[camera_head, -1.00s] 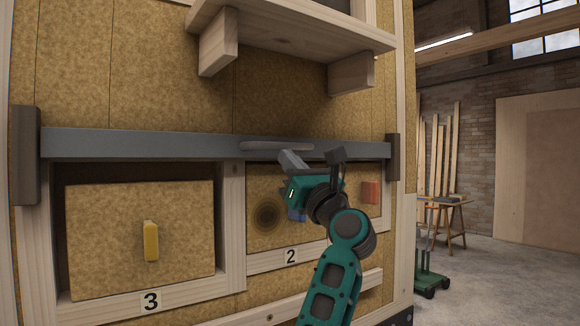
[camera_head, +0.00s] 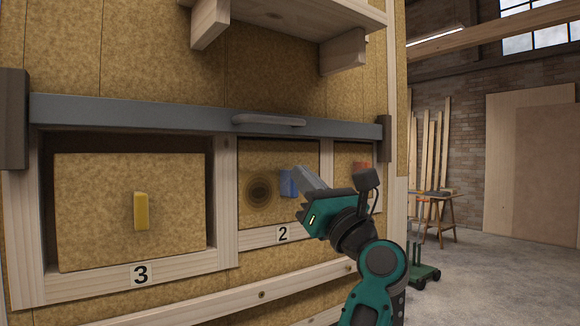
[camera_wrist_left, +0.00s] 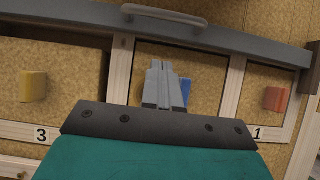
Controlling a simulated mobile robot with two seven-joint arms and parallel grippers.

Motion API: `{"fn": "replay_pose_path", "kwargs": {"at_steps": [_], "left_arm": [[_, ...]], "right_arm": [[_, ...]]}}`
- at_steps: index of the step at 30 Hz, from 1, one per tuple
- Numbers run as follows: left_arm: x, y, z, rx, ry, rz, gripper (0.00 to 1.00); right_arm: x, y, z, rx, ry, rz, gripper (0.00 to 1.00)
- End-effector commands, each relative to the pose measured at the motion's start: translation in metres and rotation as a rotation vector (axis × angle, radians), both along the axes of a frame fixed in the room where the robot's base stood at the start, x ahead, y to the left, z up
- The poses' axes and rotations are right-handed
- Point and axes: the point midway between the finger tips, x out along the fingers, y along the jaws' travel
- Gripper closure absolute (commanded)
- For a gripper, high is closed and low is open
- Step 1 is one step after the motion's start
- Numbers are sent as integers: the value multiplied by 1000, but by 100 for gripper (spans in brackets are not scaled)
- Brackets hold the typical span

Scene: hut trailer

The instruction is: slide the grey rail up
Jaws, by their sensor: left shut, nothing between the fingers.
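The grey rail (camera_head: 150,113) runs across the wooden wall above the compartments, with a grey handle (camera_head: 268,120) on its front. Its ends meet dark brackets (camera_head: 12,118) at left and right. In the left wrist view the rail (camera_wrist_left: 235,42) and its handle (camera_wrist_left: 165,16) cross the top. My left gripper (camera_head: 299,176) is shut and empty, below and right of the handle and apart from it, in front of compartment 2. It hides part of a blue handle (camera_head: 287,183). The left wrist view shows its fingers (camera_wrist_left: 162,70) together. My right gripper is not in view.
Panel 3 (camera_head: 90,215) with a yellow handle (camera_head: 141,211) is at left; a red handle (camera_head: 362,174) is at right. A wooden shelf (camera_head: 300,20) juts out above the rail. A green trolley (camera_head: 424,274) and a sawhorse table (camera_head: 440,205) stand farther right.

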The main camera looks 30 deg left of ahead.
Motion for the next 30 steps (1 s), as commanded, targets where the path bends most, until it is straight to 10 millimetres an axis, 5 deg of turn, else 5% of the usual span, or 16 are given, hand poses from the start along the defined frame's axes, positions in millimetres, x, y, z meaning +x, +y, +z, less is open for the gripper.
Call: {"fn": "replay_pose_path", "kwargs": {"at_steps": [7,30], "left_arm": [[-8,-19,-14,-2,-1,-1,100],[-8,-20,-14,-1,0,0,100]], "right_arm": [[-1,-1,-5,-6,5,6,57],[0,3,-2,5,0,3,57]]}}
